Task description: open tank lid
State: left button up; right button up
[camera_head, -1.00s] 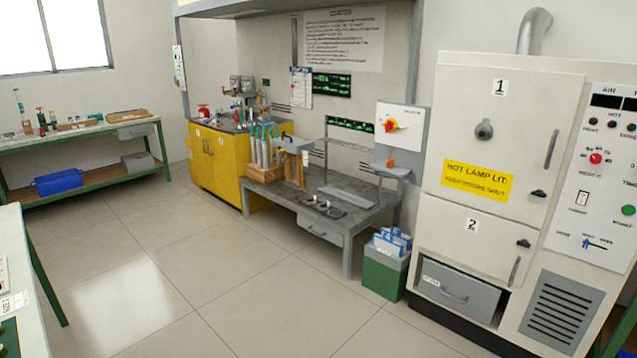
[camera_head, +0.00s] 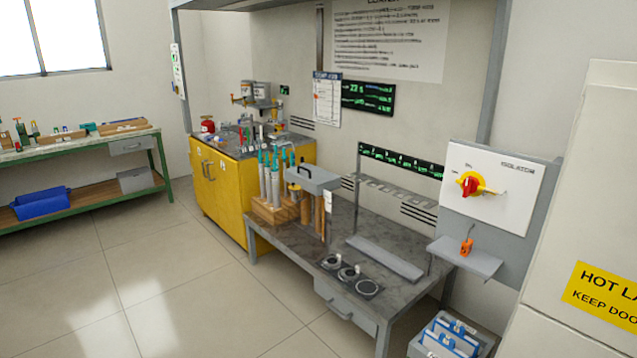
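Neither of my grippers is in view. No tank lid can be made out with certainty. A grey handled piece (camera_head: 312,178) stands raised at the back left of the low grey table (camera_head: 385,238), beside upright tubes with teal tops (camera_head: 268,180) in a wooden block (camera_head: 272,212).
A yellow cabinet (camera_head: 222,190) stands left of the table. A white cabinet (camera_head: 595,200) closes off the right. A bin of blue-and-white items (camera_head: 450,338) stands at the table's right front. The tiled floor (camera_head: 170,270) at left and centre is clear.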

aim_at(316, 180)
jog(key=i+u, duration=0.25)
jog(key=i, duration=0.45)
jog(key=i+u, duration=0.25)
jog(key=i, duration=0.45)
jog(key=i+l+u, duration=0.2)
jog(key=i, duration=0.45)
jog(key=i+z, duration=0.15)
jog(key=i, duration=0.35)
jog(key=i+j+z, duration=0.15)
jog(key=i, duration=0.3)
jog(key=i+j+z, duration=0.15)
jog(key=i, duration=0.35)
